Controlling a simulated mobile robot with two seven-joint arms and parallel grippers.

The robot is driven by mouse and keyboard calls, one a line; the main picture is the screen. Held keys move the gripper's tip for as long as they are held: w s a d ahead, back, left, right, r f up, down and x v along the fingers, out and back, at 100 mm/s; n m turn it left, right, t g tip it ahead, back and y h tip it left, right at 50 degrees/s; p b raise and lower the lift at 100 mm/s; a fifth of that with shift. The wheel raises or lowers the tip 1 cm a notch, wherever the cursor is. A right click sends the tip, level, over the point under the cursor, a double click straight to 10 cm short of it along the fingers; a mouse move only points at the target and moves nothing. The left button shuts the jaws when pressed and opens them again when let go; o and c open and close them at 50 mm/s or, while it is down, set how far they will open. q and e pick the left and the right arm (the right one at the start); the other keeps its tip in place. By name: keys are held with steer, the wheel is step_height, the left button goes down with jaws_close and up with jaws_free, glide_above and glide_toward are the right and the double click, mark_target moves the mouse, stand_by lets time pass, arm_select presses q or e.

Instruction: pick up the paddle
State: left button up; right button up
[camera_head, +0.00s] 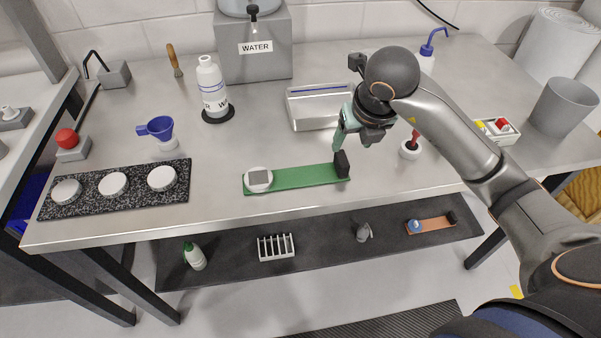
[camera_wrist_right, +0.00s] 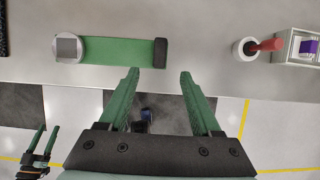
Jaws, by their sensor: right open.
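A green paddle (camera_head: 300,178) lies flat on the steel bench near its front edge. A white round piece with a grey square (camera_head: 259,178) sits on its left end, and an upright black block (camera_head: 342,163) is at its right end. My right gripper (camera_head: 342,145) is open and empty, close to the black block. In the right wrist view, the fingertips of my right gripper (camera_wrist_right: 158,74) are spread just short of the black block (camera_wrist_right: 160,52), which is not between them. My left gripper (camera_wrist_right: 47,128) shows at the lower left of that view, fingers apart and empty.
Behind the paddle are a metal tray (camera_head: 315,122) and a white bottle (camera_head: 211,90). A white pot with a red handle (camera_head: 410,150) stands to the right. A speckled slab (camera_head: 138,195) with white discs lies left. Below, a shelf (camera_head: 320,238) holds small items, including an orange board (camera_head: 432,226).

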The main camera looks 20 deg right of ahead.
mark_target(343, 158)
steer(key=p+x, duration=0.1)
steer(key=x, duration=1)
steer(key=shift+w, duration=0.15)
jaws_close()
steer(key=shift+r, duration=0.1)
